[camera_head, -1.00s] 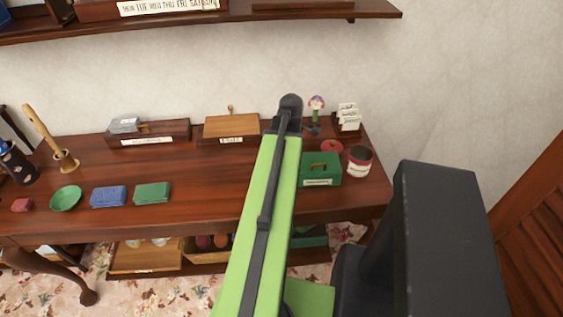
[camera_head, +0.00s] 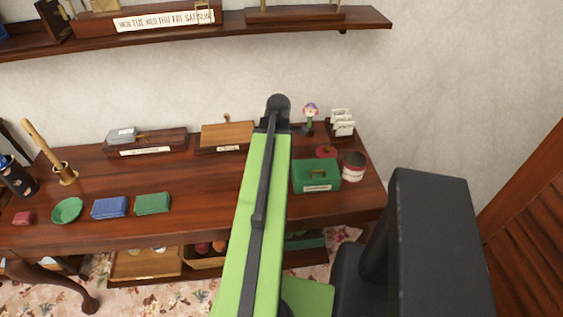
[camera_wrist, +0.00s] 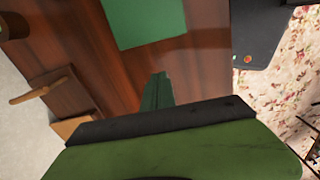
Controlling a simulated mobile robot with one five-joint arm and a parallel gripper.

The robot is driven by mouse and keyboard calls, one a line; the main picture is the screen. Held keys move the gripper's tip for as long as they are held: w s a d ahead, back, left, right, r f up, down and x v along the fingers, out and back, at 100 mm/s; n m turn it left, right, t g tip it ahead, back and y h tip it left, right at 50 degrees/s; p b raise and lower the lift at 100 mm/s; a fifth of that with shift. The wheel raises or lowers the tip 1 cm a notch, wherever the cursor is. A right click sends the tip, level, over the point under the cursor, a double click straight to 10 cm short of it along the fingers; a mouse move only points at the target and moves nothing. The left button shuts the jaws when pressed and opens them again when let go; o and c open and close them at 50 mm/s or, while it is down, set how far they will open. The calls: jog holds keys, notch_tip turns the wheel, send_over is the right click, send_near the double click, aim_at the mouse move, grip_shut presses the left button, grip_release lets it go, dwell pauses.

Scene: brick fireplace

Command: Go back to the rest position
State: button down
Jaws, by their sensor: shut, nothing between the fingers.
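My gripper (camera_wrist: 158,90) shows in the wrist view as a pair of narrow dark green fingers, closed together with nothing between them. It is over the brown wooden table, apart from the green box whose flat top (camera_wrist: 145,20) shows at the upper edge. In the head view my bright green arm link rises across the middle of the picture and hides part of the table. My gripper cannot be made out there.
The table (camera_head: 205,185) holds a green box (camera_head: 316,176), a red-and-white tin (camera_head: 353,167), a card rack (camera_head: 341,124), a blue stack (camera_head: 109,207), a green stack (camera_head: 152,204) and a green bowl (camera_head: 67,210). A wall shelf (camera_head: 300,23) hangs above. Floor at right is partly clear.

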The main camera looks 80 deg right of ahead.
notch_tip(320, 180, up, 6)
jog(key=p, duration=0.4)
jog(key=shift+w, duration=0.1)
jog(key=shift+f, duration=0.15)
